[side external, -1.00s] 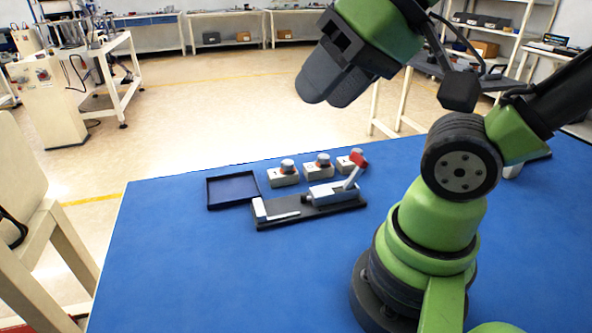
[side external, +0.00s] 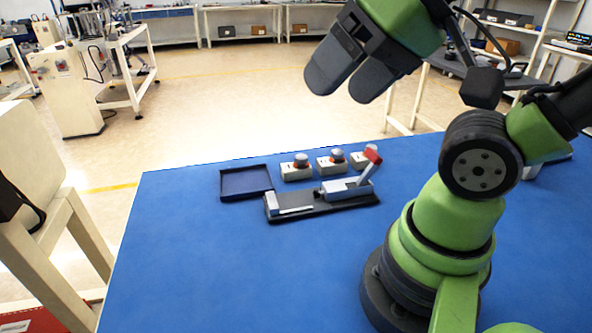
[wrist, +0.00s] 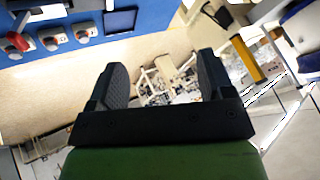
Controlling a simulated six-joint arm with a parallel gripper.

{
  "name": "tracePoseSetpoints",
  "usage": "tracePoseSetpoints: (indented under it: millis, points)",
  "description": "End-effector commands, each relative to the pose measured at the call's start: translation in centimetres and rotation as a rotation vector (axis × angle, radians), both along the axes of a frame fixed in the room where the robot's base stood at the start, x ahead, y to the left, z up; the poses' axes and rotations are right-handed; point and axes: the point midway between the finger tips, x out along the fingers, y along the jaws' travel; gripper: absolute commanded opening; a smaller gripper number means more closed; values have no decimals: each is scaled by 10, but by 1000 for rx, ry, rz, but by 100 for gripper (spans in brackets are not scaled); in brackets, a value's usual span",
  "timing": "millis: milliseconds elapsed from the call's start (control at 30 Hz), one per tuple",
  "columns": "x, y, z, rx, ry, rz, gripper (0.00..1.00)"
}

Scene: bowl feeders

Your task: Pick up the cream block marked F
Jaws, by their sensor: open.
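Three cream blocks with grey-topped knobs stand in a row at the back of the blue table: the left one (side external: 297,173), the middle one (side external: 331,166) and the right one (side external: 358,163), partly hidden by a red lever. Their letters are too small to read, so I cannot tell which is marked F. The blocks also show at the upper left of the wrist view. My gripper (side external: 345,82) is raised high above the table, well away from the blocks. In the wrist view its two fingers (wrist: 162,82) are apart with nothing between them.
A dark blue tray (side external: 247,194) lies left of the blocks. In front of them is a black base plate (side external: 325,208) carrying a grey clamp (side external: 340,190) with a red-ended lever (side external: 373,155). The front of the blue table (side external: 240,270) is clear.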

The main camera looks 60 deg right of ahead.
Motion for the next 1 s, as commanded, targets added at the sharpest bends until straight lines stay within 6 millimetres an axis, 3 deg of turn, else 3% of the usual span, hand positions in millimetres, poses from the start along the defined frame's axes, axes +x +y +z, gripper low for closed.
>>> tracePoseSetpoints:
  millis: [167, 267, 433, 567, 800, 1000]
  points:
    - [7, -3, 2, -25, 11, 16, 74]
    - [25, -10, 5, -89, 40, 62, 74]
    - [77, -38, 2, -252, 128, 214, 74]
    - [118, -68, -14, -358, 204, 359, 74]
    - [175, -136, -78, -482, 344, 659, 74]
    - [194, -190, -151, -512, 427, 913, 74]
